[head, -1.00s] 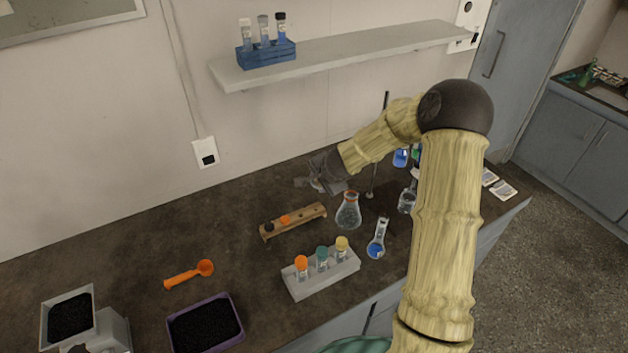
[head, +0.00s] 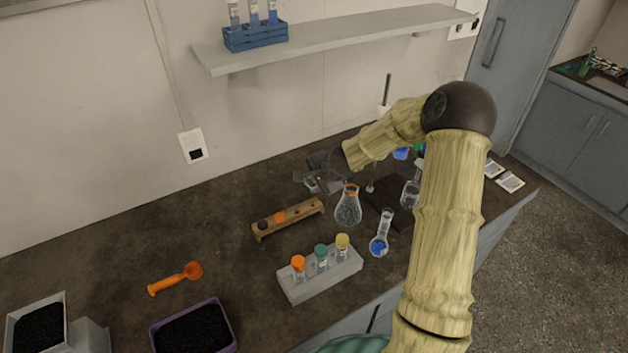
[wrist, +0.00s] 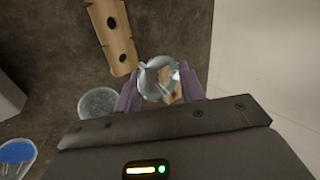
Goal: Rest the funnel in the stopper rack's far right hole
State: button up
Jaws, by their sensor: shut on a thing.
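My gripper (wrist: 160,92) is shut on the clear glass funnel (wrist: 158,70), seen from above as a round rim between the fingers in the wrist view. In the head view my gripper (head: 318,178) is beyond the right end of the wooden stopper rack (head: 292,222); the funnel is hard to make out there. The rack holds a dark stopper (head: 263,224) and an orange stopper (head: 280,217) at its left. Its right part has open holes. In the wrist view the rack (wrist: 116,42) lies up and left of the funnel, apart from it, with two open holes showing.
A conical flask (head: 348,208) stands just right of the rack. A white rack (head: 320,282) with three capped vials and a blue-filled flask (head: 379,244) are in front. An orange scoop (head: 175,278) and purple tray (head: 160,336) lie left. The bench behind the rack is clear.

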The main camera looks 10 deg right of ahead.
jog(key=shift+f+b, duration=1.6)
jog(key=shift+f, duration=0.2)
jog(key=shift+s, duration=0.25)
jog(key=shift+f+b, duration=1.45)
jog(key=shift+b, duration=0.35)
